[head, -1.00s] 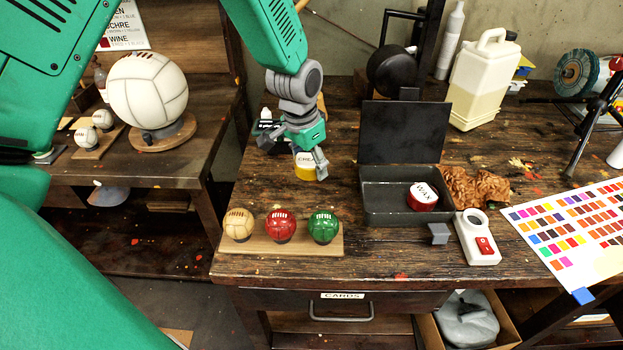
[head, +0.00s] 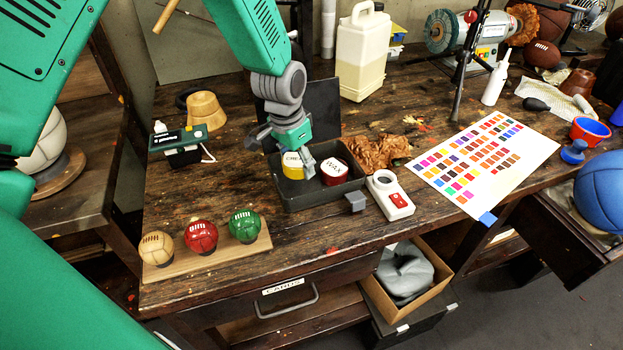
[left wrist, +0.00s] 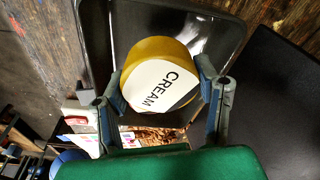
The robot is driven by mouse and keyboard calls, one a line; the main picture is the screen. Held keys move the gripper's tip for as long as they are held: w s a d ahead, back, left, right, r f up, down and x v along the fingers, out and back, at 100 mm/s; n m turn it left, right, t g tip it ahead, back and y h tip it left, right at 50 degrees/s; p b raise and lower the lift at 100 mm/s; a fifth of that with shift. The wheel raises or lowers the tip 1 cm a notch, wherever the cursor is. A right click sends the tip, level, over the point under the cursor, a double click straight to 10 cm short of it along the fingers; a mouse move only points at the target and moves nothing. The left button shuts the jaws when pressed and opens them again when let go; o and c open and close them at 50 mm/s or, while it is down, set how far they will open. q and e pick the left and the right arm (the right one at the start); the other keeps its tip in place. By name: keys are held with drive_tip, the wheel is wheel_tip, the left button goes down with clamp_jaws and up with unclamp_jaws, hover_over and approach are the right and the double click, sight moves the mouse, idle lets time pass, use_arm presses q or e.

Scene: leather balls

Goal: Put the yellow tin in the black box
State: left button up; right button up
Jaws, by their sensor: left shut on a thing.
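The yellow tin (head: 293,168), with a white lid marked CREAM, is between the fingers of my left gripper (head: 290,158). The left wrist view shows the tin (left wrist: 158,80) with a gripper finger on either side, over the inside of the black box (left wrist: 92,38). In the head view the black box (head: 297,202) stands open on the bench with its lid (head: 325,97) raised at the back. The tin is at the box's left part; I cannot tell whether it touches the floor. A red tin (head: 334,173) marked WAX sits in the box's right part. My right gripper is not seen.
A wooden stand (head: 215,254) with three small balls lies front left. A white device with a red switch (head: 390,196) and a small grey block (head: 355,202) are right of the box. Crumpled brown leather (head: 376,152) lies behind them. A colour chart (head: 485,165) lies further right.

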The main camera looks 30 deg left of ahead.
sight(298, 187)
use_arm(q)
drive_tip(key=shift+a+f, duration=0.1)
drive_tip(key=shift+f, duration=2.65)
drive_tip(key=o, duration=1.2)
drive_tip(key=shift+f, duration=0.1)
drive_tip(key=shift+o, duration=0.2)
drive_tip(key=r, duration=0.4)
drive_tip(key=s+r, duration=0.1)
drive_tip(key=r, duration=0.7)
drive_tip(key=shift+s+a, duration=0.25)
drive_tip(key=shift+s, duration=0.15)
